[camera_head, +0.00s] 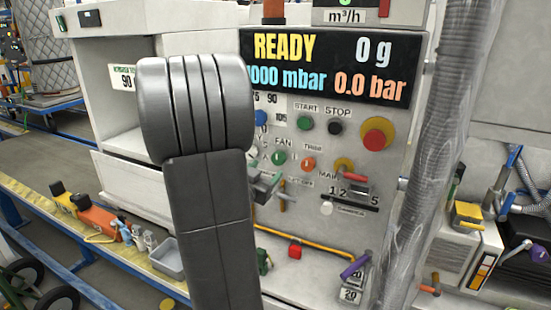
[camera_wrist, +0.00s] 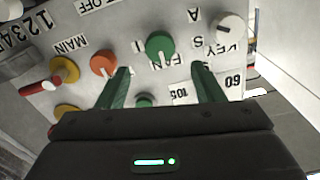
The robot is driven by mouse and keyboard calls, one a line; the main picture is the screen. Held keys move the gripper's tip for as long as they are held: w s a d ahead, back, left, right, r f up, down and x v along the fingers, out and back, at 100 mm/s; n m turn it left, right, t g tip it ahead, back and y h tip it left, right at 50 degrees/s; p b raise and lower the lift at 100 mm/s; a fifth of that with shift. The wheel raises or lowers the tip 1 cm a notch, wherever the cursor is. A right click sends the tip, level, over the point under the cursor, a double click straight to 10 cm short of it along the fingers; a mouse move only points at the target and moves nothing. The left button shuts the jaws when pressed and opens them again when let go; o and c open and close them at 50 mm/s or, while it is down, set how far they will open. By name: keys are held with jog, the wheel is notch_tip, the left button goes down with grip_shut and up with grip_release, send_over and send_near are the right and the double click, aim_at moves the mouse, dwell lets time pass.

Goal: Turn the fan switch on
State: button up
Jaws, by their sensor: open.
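The fan switch is a green round knob (camera_head: 279,157) under the FAN label on the grey control panel. It also shows in the wrist view (camera_wrist: 160,45), where the panel appears upside down. My gripper (camera_wrist: 160,72) is open, with its two green fingers pointing at the panel. The fan knob lies between the fingertips in that picture, a little beyond them. I see nothing held, and contact with the knob cannot be told. In the head view my arm covers part of the panel, and my gripper is mostly hidden behind it.
An orange knob (camera_wrist: 104,63) sits close to one finger, and a white-grey knob (camera_wrist: 230,28) is beyond the other. A red-handled main switch (camera_head: 352,178), START and STOP buttons and a red-yellow emergency button (camera_head: 376,134) share the panel. A display (camera_head: 335,68) reads READY.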

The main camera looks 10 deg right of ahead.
aim_at(277, 159)
jog(key=x, duration=0.8)
jog(key=shift+p, duration=0.4)
jog(key=shift+c, duration=0.2)
jog(key=c, duration=0.9)
